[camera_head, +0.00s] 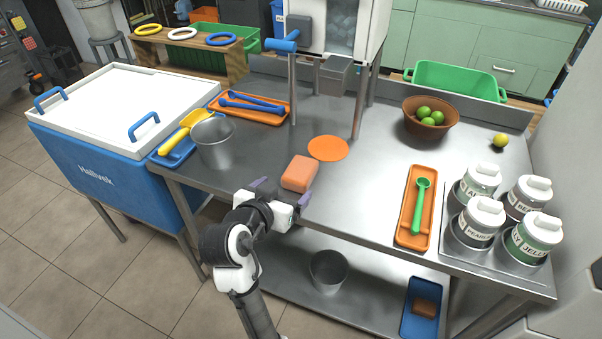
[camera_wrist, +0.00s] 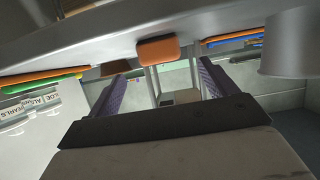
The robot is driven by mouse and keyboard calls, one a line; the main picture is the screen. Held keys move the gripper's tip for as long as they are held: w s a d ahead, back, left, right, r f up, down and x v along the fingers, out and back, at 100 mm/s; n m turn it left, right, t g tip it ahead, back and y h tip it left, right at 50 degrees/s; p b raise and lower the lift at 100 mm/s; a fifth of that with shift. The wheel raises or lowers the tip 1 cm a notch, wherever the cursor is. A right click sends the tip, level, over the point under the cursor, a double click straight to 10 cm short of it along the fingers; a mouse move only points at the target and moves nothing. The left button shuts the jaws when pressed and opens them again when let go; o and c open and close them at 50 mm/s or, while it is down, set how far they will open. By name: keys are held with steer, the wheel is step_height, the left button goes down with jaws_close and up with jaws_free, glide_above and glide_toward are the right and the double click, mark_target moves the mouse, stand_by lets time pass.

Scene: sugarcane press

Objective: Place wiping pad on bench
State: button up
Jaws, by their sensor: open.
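The wiping pad appears to be the salmon-orange block (camera_head: 300,174), lying on the metal bench (camera_head: 371,175) close to its front edge. It also shows in the wrist view (camera_wrist: 158,50), ahead of the fingers and between their lines. My gripper (camera_head: 283,192) is open at the front edge of the bench, just in front of the pad. Its two purple fingers show apart in the wrist view (camera_wrist: 160,90), with nothing between them. I cannot tell whether a finger touches the pad.
A flat orange disc (camera_head: 328,148) lies behind the pad. A metal cup (camera_head: 214,143) stands left, an orange tray with a green spoon (camera_head: 416,207) right, and several labelled jars (camera_head: 478,217) further right. A brown block (camera_head: 425,307) sits in a blue tray on the lower shelf.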

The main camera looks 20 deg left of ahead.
mark_target(292, 182)
steer(key=x, duration=0.5)
steer(key=shift+r+p+x, duration=0.15)
steer(key=shift+p+x, duration=0.35)
steer(key=shift+x, duration=0.85)
steer(key=shift+r+p+x, duration=0.15)
steer(key=shift+p+x, duration=0.3)
steer(key=shift+x, duration=0.95)
steer(key=shift+w, duration=0.1)
steer(key=shift+c, duration=0.5)
steer(key=c, duration=1.1)
steer(key=shift+o, duration=0.2)
steer(key=shift+r, duration=0.1)
step_height(292, 182, up, 20)
